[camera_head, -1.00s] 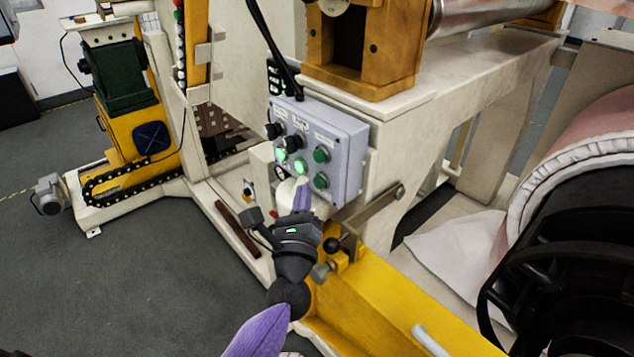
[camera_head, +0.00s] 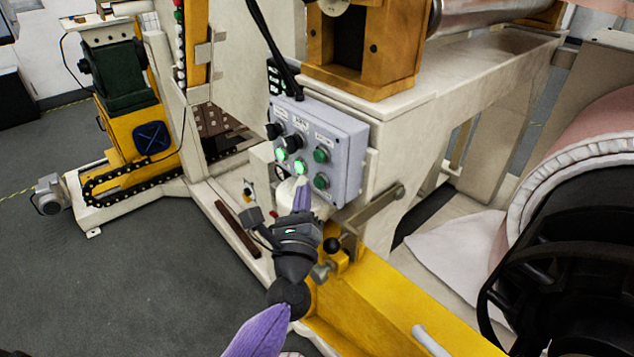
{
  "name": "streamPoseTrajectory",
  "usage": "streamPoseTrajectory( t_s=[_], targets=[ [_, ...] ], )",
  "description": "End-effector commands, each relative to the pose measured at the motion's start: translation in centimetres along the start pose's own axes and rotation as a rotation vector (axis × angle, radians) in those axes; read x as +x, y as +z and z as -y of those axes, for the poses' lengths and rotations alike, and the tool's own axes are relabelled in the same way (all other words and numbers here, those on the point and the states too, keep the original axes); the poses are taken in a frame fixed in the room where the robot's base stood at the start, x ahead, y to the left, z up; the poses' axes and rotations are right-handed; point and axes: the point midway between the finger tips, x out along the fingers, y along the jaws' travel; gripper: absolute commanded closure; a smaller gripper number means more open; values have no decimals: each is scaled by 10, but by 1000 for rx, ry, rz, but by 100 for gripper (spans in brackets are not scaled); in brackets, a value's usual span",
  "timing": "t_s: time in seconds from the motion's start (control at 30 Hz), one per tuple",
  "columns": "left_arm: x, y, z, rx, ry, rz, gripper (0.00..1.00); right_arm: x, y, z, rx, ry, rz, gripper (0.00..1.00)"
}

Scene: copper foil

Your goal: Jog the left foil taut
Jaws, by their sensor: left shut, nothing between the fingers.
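A grey control box (camera_head: 335,140) with several knobs and buttons is fixed to the side of the cream machine frame. Two of its buttons glow green; the lower lit button (camera_head: 301,167) is right above the tip of my left gripper (camera_head: 302,190). My left gripper is shut and empty, its purple fingers pointing up at the box's lower edge. I cannot tell whether the tip touches the button. A large copper-coloured foil roll (camera_head: 590,135) with a pale edge shows at the right, partly cut off by the frame. My right gripper is not in view.
A yellow beam (camera_head: 375,305) with a black-knobbed lever (camera_head: 332,245) lies just right of my left gripper. A metal roller (camera_head: 480,14) sits on top of the frame. A yellow and green unit (camera_head: 125,100) stands at the left. The grey floor (camera_head: 110,280) at left is clear.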

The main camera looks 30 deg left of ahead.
Motion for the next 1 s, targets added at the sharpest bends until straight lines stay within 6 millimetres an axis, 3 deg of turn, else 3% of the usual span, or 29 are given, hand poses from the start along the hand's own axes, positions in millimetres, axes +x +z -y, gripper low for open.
streamPoseTrajectory(
  t_s=[1.0],
  targets=[
    [9,-7,6,-1,0,0,100,7,1,-2,-1,4,2,4]
  ],
)
